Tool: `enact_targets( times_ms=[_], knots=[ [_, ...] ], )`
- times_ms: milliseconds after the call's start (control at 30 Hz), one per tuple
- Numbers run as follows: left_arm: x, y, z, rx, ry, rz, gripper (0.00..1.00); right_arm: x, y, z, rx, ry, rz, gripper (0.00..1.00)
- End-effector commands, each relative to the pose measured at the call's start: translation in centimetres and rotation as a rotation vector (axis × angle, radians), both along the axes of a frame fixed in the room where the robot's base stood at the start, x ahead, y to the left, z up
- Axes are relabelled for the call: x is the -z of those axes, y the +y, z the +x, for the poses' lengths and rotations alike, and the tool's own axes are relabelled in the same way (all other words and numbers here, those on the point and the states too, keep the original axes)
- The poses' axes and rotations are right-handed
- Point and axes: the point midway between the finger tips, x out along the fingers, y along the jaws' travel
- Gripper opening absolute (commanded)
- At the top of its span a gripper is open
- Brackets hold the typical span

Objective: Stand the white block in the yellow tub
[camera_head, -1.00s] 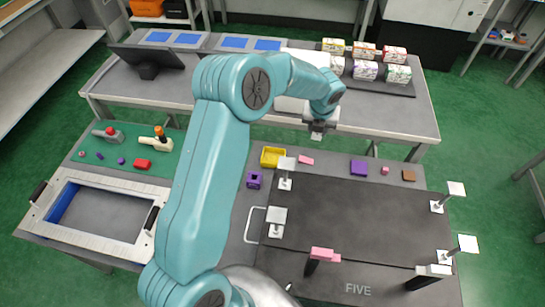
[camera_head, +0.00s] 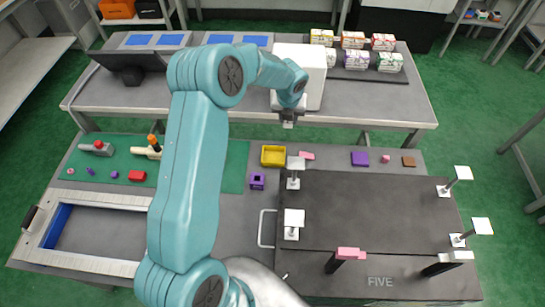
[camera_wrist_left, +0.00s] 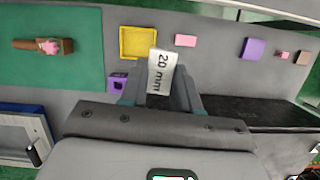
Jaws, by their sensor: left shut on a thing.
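The yellow tub (camera_head: 273,164) stands on the near bench, left of the dark panel, and looks empty. My left gripper (camera_head: 288,122) hangs just beyond and slightly right of it in the head view. In the left wrist view, my left gripper (camera_wrist_left: 161,92) is shut on the white block (camera_wrist_left: 161,72), which is marked "20 mm". The block's far end shows beside the lower right of the yellow tub (camera_wrist_left: 122,42), apparently above the bench. I cannot make out the block in the head view. My right gripper is not in view.
A purple socketed block (camera_head: 257,182) stands just below the tub, and a pink block (camera_head: 307,156) lies to its right. White-topped levers (camera_head: 294,219) stand along the dark panel's left edge. A green mat (camera_head: 235,165) lies left of the tub.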

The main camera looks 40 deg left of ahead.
Motion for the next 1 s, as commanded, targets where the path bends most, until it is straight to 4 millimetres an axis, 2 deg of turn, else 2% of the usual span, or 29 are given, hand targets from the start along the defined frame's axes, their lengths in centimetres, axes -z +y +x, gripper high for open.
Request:
enact_targets(
  times_ms=[667, 767, 1000],
  knots=[
    [2.0, 3.6, -2.3, -0.079, 0.0, 0.001, 0.0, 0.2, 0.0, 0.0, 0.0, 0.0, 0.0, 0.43],
    [3.5, 3.8, -2.5, -0.083, 0.003, 0.0, 0.0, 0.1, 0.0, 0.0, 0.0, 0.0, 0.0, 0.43],
    [10.5, 3.8, -2.5, -0.079, 0.005, -0.002, 0.0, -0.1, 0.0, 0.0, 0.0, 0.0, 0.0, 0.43]
  ],
)
